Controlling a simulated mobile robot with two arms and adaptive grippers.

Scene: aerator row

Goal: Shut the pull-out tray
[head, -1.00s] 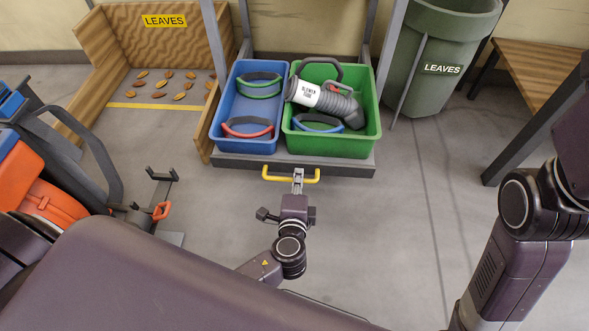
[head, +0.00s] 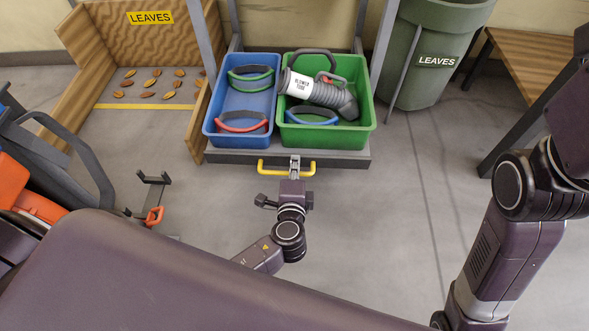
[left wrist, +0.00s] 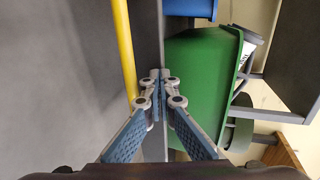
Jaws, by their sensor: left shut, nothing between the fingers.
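The pull-out tray (head: 340,160) is a dark grey platform standing out from a grey frame, with a yellow handle (head: 272,171) on its front edge. It carries a blue bin (head: 209,125) on the left and a green bin (head: 366,125) on the right. My left gripper (head: 295,159) is shut and empty, its fingertips at the tray's front edge, over the middle of the handle. In the left wrist view, the closed fingertips (left wrist: 160,76) are beside the yellow handle (left wrist: 125,50), at the tray's edge; contact is unclear. My right gripper is out of view.
The blue bin holds red and green handled items; the green bin holds a blower tube (head: 325,92). A green leaves barrel (head: 425,85) and a wooden bench (head: 535,60) stand right. A wooden leaf bay (head: 155,55) stands left.

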